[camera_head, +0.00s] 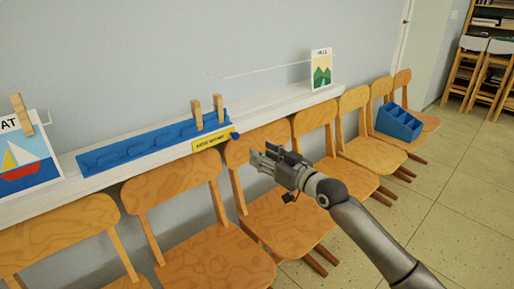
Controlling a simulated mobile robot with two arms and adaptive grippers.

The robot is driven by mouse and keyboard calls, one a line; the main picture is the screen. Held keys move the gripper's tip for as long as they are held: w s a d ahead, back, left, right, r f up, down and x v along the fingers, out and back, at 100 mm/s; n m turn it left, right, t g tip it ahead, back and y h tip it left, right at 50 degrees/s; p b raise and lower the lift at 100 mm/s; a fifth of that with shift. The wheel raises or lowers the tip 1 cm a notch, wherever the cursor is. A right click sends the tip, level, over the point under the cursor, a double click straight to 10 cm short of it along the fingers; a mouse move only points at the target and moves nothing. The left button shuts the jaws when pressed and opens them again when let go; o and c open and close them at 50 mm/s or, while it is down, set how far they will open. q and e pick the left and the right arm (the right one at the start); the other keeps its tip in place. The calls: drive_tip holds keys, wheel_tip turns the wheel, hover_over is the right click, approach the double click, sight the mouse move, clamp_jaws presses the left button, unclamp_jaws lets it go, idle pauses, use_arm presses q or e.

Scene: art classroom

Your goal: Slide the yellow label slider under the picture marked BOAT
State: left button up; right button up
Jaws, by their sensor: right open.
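The yellow label slider (212,138) is at the right end of the front of a blue rail (135,150) on the white wall shelf. Its small print is too small to read surely. The picture with the sailboat (24,166) is at the left edge; only the letters "AT" of its title show, and a wooden clothespin grips its top. My right gripper (261,158) is open and empty, to the right of the slider and a little lower, apart from it, in front of a chair back. My left gripper is out of view.
Two clothespins (207,114) stand at the rail's right end, by a small dark blue knob (234,136). A hills picture (321,70) stands farther right on the shelf (275,104). Wooden chairs (172,193) line the shelf's front; one holds a blue bin (399,122).

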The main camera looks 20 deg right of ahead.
sight(237, 137)
drive_tip(key=x, duration=0.3)
drive_tip(key=b+x, duration=0.1)
drive_tip(key=x, duration=0.2)
drive_tip(key=r+x, duration=0.1)
drive_tip(key=x, duration=0.2)
drive_tip(key=shift+w+a+b, duration=0.15)
drive_tip(key=shift+a+b, duration=0.15)
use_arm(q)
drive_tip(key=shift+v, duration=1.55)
use_arm(e)
drive_tip(key=shift+w+a, duration=0.2)
drive_tip(key=shift+w, duration=0.4)
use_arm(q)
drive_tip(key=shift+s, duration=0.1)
use_arm(e)
clamp_jaws()
